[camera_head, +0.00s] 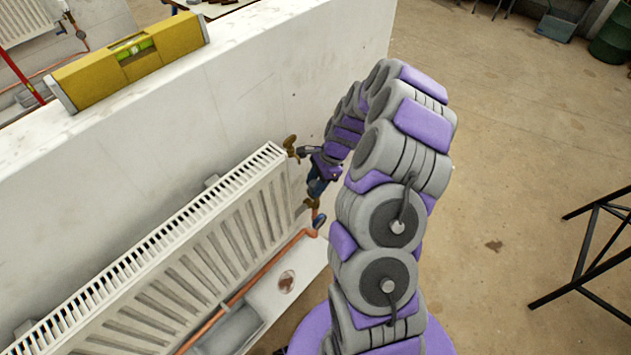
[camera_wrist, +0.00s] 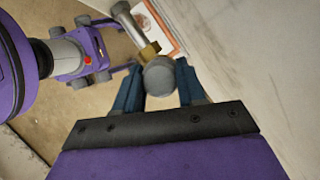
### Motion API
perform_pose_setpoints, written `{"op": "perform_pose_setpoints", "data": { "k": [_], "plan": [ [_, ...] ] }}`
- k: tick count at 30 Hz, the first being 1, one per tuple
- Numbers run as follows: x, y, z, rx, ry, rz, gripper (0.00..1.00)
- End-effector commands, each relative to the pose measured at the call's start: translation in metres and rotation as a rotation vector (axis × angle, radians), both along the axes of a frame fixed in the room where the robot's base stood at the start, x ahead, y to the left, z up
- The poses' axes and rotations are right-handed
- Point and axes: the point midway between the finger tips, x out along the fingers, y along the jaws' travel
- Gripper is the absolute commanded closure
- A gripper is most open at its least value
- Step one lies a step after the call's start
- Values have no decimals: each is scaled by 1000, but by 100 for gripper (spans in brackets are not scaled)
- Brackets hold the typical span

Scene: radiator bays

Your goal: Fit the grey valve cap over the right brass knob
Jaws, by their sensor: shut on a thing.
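My gripper (camera_head: 317,187) reaches down at the right end of the white radiator (camera_head: 185,250). In the wrist view its two blue fingers (camera_wrist: 159,84) are shut on the round grey valve cap (camera_wrist: 160,76). Just beyond the cap is a brass piece (camera_wrist: 150,49) on a pale pipe end (camera_wrist: 128,22); the cap overlaps it in the picture, and I cannot tell if it is seated on it. In the head view a brass fitting (camera_head: 311,202) shows just below the fingers, and the cap is not clearly visible there.
Another brass fitting (camera_head: 290,145) sits at the radiator's upper right corner. A copper pipe (camera_head: 270,265) runs along the bottom. A white wall (camera_head: 290,75) stands behind, with a yellow spirit level (camera_head: 135,58) on top. A black metal frame (camera_head: 590,255) stands at right. Much floor is clear.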

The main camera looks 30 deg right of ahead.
Motion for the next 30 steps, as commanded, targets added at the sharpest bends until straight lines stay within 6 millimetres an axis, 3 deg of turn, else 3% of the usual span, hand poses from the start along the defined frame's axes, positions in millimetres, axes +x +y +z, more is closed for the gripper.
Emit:
{"op": "perform_pose_setpoints", "data": {
  "k": [12, 13, 22, 27, 30],
  "plan": [
    [-1, 0, -2, 0, 1, 0, 93],
    [-1, 0, -2, 0, 1, 0, 60],
    [0, 0, -2, 0, 1, 0, 31],
    [0, 0, -2, 0, 1, 0, 31],
    [-1, 0, -2, 0, 1, 0, 21]
  ]
}}
